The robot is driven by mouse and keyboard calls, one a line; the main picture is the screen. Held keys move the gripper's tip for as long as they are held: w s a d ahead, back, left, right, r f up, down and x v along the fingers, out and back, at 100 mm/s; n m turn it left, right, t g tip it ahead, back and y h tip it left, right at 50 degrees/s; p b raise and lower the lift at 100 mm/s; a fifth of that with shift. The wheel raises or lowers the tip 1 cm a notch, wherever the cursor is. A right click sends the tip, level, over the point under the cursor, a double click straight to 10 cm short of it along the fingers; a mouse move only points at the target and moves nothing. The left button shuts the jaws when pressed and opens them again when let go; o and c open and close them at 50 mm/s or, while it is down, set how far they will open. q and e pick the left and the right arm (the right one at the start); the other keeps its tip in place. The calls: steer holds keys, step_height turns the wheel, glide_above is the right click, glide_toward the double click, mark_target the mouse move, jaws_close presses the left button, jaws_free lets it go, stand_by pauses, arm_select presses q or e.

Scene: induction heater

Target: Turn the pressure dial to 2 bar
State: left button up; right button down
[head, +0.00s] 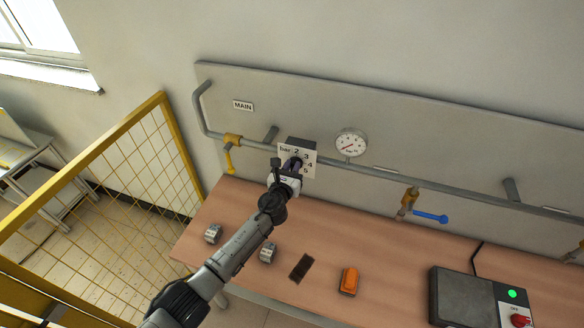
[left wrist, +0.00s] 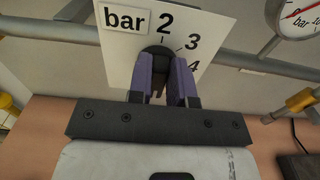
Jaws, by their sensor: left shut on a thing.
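The pressure dial is a dark knob (left wrist: 158,52) on a white plate (left wrist: 113,50) marked "bar" with 2, 3 and 4 visible in the left wrist view. In the head view the plate (head: 310,172) hangs on the pipe and shows 2 to 5. My left gripper (head: 293,163) is shut on the knob, with one purple finger on each side of it in the left wrist view (left wrist: 162,72). The fingers hide part of the knob, so its exact setting cannot be read. A round gauge (head: 351,143) with a red needle sits right of the plate. My right gripper is not in view.
A yellow-handled valve (head: 231,155) is left of the dial and a blue-handled valve (head: 430,216) right. The wooden bench (head: 225,205) holds metal cylinders (head: 213,234), a dark block (head: 301,267), an orange object (head: 349,281) and a dark box (head: 465,295). A yellow mesh fence (head: 140,170) stands left.

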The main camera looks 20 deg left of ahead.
arm_select(q)
steer(key=shift+n, duration=0.3)
jaws_close()
steer(key=shift+f+n+b, duration=0.6)
steer(key=shift+n+b, duration=0.45)
steer(key=shift+n, duration=4.8)
steer(key=shift+f+n+b, duration=0.55)
steer(key=shift+n+b, duration=0.45)
steer(key=shift+n, duration=4.8)
steer(key=shift+f+n+b, duration=0.6)
steer(key=shift+n+b, duration=0.45)
steer(key=shift+n, duration=5.1)
steer(key=o, duration=0.8)
jaws_free()
steer(key=shift+c, duration=0.2)
